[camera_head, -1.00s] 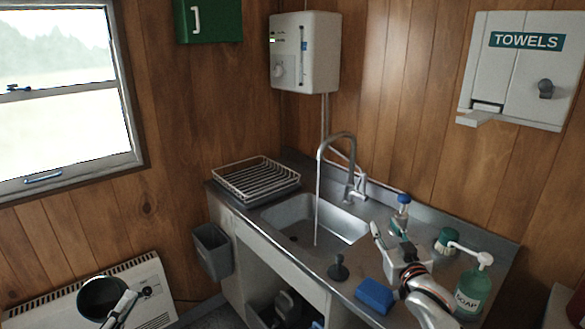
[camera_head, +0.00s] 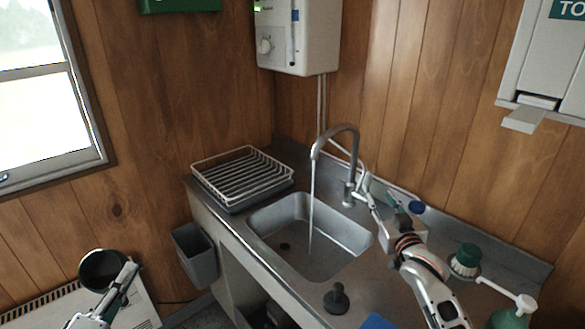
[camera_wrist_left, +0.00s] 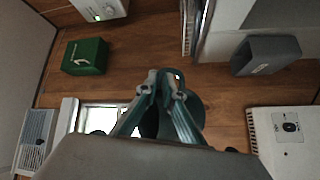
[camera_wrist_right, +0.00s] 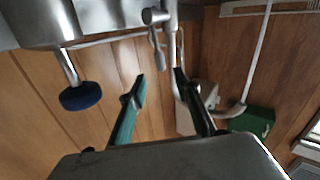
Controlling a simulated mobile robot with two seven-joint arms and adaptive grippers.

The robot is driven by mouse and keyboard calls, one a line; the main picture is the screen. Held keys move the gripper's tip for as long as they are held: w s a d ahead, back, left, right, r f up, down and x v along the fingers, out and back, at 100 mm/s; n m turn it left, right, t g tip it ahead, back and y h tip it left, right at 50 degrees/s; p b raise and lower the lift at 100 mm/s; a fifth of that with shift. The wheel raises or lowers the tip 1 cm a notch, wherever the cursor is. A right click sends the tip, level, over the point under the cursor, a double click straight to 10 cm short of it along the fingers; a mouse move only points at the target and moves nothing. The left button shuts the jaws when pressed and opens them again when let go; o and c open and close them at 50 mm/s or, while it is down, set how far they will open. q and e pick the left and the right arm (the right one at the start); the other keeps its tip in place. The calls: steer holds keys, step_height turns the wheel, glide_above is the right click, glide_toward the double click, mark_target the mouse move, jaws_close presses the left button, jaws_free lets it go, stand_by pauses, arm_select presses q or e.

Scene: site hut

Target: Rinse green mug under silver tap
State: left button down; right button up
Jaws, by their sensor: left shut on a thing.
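The green mug (camera_head: 103,270) is at the lower left of the head view, its dark opening showing. It is away from the sink. My left gripper (camera_head: 128,272) is shut on it at its right side; the left wrist view shows the mug (camera_wrist_left: 193,108) partly behind the fingers (camera_wrist_left: 163,80). The silver tap (camera_head: 343,128) arches over the sink (camera_head: 335,232), and a thin stream of water (camera_head: 311,205) runs from its spout into the basin. My right gripper (camera_head: 367,190) is open beside the tap's lever; the right wrist view shows the lever (camera_wrist_right: 157,52) just beyond the parted fingertips (camera_wrist_right: 158,77).
A wire dish rack (camera_head: 240,175) stands left of the sink. A grey bin (camera_head: 196,255) hangs at the counter's left side. A dark plunger-like plug (camera_head: 337,298), a green-topped brush (camera_head: 466,258) and a soap bottle (camera_head: 512,314) stand on the right. A blue-topped fitting (camera_head: 416,207) is near my right arm.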

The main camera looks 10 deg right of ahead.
mark_target(370, 180)
steer(key=w, duration=0.8)
steer(key=w+d, duration=0.1)
steer(key=w, duration=0.3)
steer(key=shift+d, duration=0.1)
steer(key=shift+c, duration=0.4)
jaws_close()
